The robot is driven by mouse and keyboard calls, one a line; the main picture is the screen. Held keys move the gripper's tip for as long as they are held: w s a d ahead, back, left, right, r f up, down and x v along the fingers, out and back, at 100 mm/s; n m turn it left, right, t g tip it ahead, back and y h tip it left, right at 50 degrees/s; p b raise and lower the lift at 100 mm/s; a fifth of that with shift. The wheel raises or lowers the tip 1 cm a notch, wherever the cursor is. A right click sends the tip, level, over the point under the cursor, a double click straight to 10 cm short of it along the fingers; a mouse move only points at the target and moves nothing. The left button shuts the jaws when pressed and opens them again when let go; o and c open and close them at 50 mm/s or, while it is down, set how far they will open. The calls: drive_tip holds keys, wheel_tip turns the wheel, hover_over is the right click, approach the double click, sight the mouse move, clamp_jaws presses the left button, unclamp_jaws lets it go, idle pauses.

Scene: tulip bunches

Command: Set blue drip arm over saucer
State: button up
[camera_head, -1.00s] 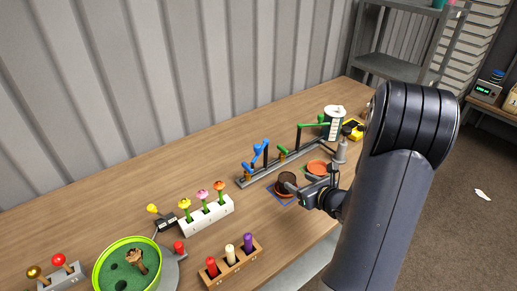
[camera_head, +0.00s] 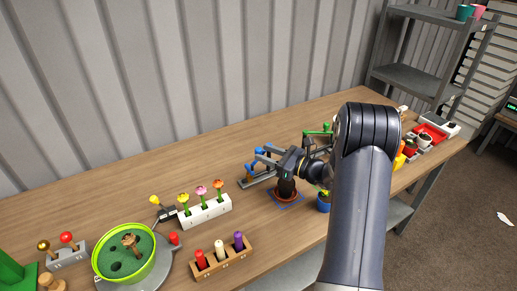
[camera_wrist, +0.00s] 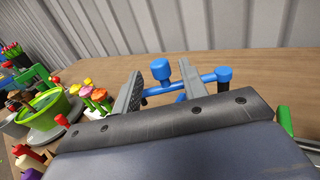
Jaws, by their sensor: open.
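The blue drip arm (camera_head: 251,168) stands on a grey rail at the back of the bench, partly hidden by my gripper (camera_head: 270,156). In the wrist view its upright blue knob (camera_wrist: 160,69) shows between my two open fingers (camera_wrist: 160,88), and its blue bar runs right to a second blue cap. I cannot tell whether the fingers touch it. A reddish-brown saucer (camera_head: 287,198) lies on a blue-outlined square in front of the rail, below my gripper. A dark shape above the saucer looks like a pot, partly covered by my wrist.
A green drip arm (camera_head: 318,132) is right of my gripper, partly hidden. A blue pot (camera_head: 323,204) stands right of the saucer. A white flower block (camera_head: 205,213) and a wooden peg rack (camera_head: 222,257) stand to the left. Bare bench lies behind the rail.

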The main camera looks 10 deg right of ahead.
sight(258, 149)
drive_tip(key=shift+x, duration=1.8)
clamp_jaws()
